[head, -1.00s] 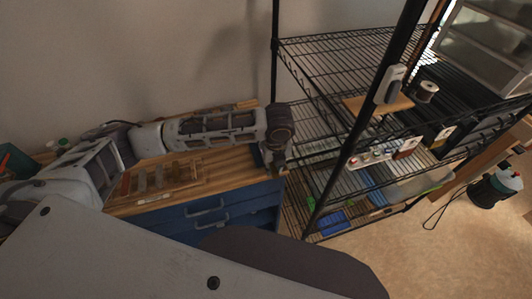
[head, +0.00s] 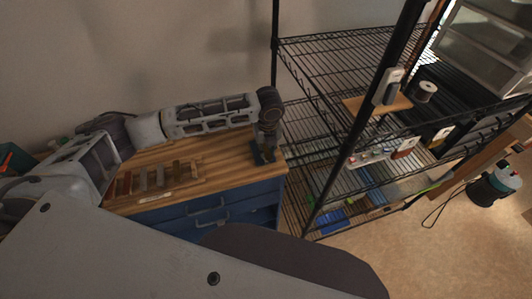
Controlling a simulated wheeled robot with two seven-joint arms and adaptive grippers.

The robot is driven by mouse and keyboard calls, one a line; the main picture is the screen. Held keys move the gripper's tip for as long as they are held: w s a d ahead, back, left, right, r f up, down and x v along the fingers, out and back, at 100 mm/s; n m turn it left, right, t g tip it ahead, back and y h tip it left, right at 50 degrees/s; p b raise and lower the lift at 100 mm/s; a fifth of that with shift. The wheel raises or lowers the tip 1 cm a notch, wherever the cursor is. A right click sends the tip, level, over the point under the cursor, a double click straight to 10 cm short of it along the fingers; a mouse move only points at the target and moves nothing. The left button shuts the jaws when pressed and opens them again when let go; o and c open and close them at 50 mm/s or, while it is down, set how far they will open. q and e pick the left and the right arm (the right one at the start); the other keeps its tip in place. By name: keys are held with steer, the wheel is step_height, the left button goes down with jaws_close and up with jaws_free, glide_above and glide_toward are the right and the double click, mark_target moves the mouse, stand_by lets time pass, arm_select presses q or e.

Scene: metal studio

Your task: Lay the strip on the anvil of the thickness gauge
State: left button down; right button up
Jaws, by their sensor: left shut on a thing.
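My left arm reaches in from the left across the wooden bench top. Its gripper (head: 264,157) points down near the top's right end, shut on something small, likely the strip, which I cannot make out. A wooden rack (head: 192,182) with several upright-lying strips (head: 158,176) in brown and grey sits on the bench, left of the gripper. I cannot pick out the thickness gauge with certainty; a dark blue shape at the gripper is too small to tell. My right gripper is not in view.
Blue drawers (head: 205,213) are under the bench top (head: 225,150). A black wire shelf (head: 335,55) stands close on the right, with a board holding a grey-white device (head: 389,88) and a dark spool (head: 424,91). The bench between rack and gripper is clear.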

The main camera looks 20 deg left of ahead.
mark_target(266, 151)
arm_select(q)
steer(key=shift+f, duration=1.55)
steer(key=shift+f+p, duration=0.1)
steer(key=shift+p, duration=0.2)
steer(key=c, duration=1.3)
jaws_free()
steer(key=shift+s+d+r+b, duration=0.15)
steer(key=shift+s+r+b, duration=0.05)
steer(key=shift+r, duration=1.8)
steer(key=shift+s+d+r+b, duration=0.1)
steer(key=shift+s+r+b, duration=0.15)
steer(key=shift+r, duration=1.8)
steer(key=shift+s+d+r+b, duration=0.15)
steer(key=shift+s+r+b, duration=0.05)
steer(key=shift+r, duration=1.8)
